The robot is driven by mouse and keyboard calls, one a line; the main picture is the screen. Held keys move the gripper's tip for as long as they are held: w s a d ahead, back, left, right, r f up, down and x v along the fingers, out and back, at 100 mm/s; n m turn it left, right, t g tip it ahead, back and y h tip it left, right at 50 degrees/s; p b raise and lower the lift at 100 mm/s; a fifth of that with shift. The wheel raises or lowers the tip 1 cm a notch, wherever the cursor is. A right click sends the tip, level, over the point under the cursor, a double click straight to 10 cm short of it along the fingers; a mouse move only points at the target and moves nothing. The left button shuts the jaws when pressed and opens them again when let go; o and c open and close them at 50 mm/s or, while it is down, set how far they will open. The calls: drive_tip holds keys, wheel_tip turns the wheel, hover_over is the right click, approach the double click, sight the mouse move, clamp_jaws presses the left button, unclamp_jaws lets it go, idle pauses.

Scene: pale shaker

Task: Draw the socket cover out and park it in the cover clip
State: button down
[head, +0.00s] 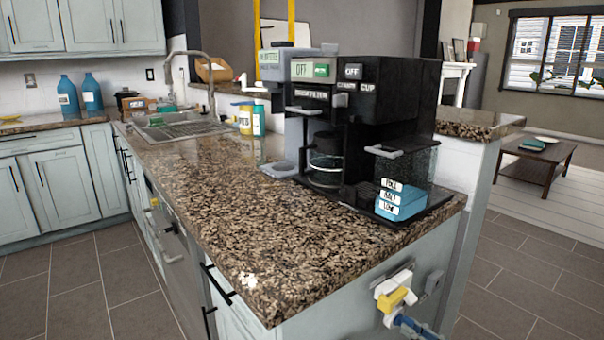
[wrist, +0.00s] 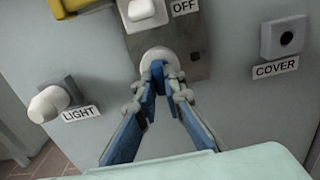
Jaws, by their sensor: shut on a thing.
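The socket cover (wrist: 158,60) is a round white cap at the lower part of a grey metal plate (wrist: 197,66) in the wrist view. My gripper (wrist: 161,72) has its blue fingers shut on the cover's near end. The fingertips hide part of it. The cover lies against the plate; I cannot tell whether a gap shows behind it. The cover clip (wrist: 283,37) is a grey square block with a dark round opening, above a COVER label, to the right and apart from my gripper. In the head view my gripper (head: 402,320) shows at the counter's end panel.
A white switch (wrist: 142,12) with an OFF label sits just above the cover. A yellow part (wrist: 75,6) is at upper left. A white knob (wrist: 48,104) labelled LIGHT sticks out at left. The panel between plate and clip is bare. The granite counter (head: 250,220) overhangs the panel.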

drive_tip(key=shift+s+d, duration=0.45)
drive_tip(key=shift+s, duration=0.1)
idle(0.6)
drive_tip(key=shift+p+v, duration=0.4)
drive_tip(key=shift+v, duration=0.85)
